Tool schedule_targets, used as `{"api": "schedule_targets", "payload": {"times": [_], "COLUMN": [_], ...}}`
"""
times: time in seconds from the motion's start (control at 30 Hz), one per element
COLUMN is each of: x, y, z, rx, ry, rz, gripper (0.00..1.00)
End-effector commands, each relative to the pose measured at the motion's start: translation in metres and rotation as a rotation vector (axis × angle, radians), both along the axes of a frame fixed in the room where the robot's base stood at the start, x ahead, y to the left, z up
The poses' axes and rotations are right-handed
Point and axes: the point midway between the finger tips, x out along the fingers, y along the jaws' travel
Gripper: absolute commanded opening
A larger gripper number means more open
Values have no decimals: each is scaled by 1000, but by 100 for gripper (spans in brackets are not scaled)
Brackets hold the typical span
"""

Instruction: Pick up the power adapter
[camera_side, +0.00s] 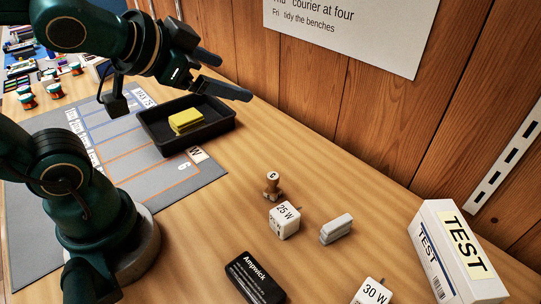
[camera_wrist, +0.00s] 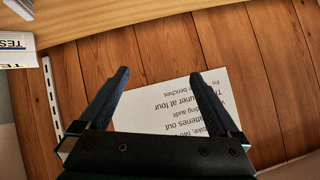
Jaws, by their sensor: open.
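Two white power adapters stand on the wooden bench in the side view. The 25 W adapter (camera_side: 285,220) is near the middle, and the 30 W adapter (camera_side: 372,292) is partly cut off at the bottom edge. My gripper (camera_side: 228,74) is open and empty, raised high at the upper left, well away from both adapters. In the wrist view my gripper (camera_wrist: 158,78) shows two spread dark fingers, with the wall and its notice beyond them. No adapter shows in the wrist view.
A black tray (camera_side: 222,124) holding a yellow block (camera_side: 186,121) stands on the grey mat (camera_side: 207,182). Near the adapters are a small brown stamp (camera_side: 272,185), a pale grey block (camera_side: 336,229), a black Ampwick box (camera_side: 255,278) and a white TEST box (camera_side: 455,250). The wooden wall (camera_side: 370,115) closes the back.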

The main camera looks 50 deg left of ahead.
Motion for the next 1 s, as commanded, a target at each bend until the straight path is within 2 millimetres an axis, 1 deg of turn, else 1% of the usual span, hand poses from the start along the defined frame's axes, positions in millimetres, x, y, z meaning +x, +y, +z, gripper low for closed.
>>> {"api": "schedule_targets", "payload": {"times": [0.03,0.1,0.17,0.2,0.27,0.3,0.37,0.4,0.47,0.5,0.57,0.63,0.7,0.8,0.83,0.9,1.0], "x": [18,40,57,66,75,78,78,74,64,55,37,13,-14,-50,-59,-74,-85], "y": [0,-6,-17,-28,-46,-59,-78,-90,-106,-116,-127,-137,-142,-143,-142,-140,-137], "z": [6,13,13,10,1,-8,-25,-37,-57,-71,-90,-111,-129,-148,-153,-162,-174], "rx": [73,175,247,287,328,343,347,339,309,278,218,132,27,-126,-168,-244,-302], "ry": [-51,-123,-166,-188,-208,-214,-211,-205,-184,-165,-132,-86,-32,46,68,114,163], "rz": [-56,-167,-284,-374,-519,-617,-767,-867,-1015,-1111,-1247,-1393,-1523,-1662,-1691,-1735,-1742], "gripper": [98,98,98,98,98,98,98,98,98,98,98,98,98,98,98,98,98]}}
